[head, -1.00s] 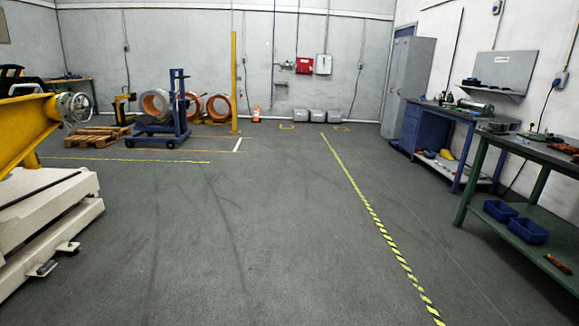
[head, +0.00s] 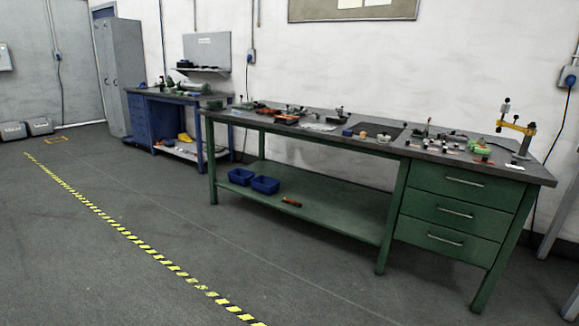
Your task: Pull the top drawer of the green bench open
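The green bench (head: 393,200) stands along the white wall, from the middle to the right of the head view. Its dark top carries many small tools and parts. At its right end is a block of three green drawers, each with a bar handle. The top drawer (head: 430,179) looks shut, flush with the two below it, and its handle (head: 464,182) faces the open floor. My gripper is not in view.
Blue bins (head: 264,185) sit on the bench's lower shelf. A blue bench (head: 139,117) and a grey locker (head: 121,75) stand farther left. A yellow-black floor stripe (head: 134,238) crosses the floor. The floor before the drawers looks clear.

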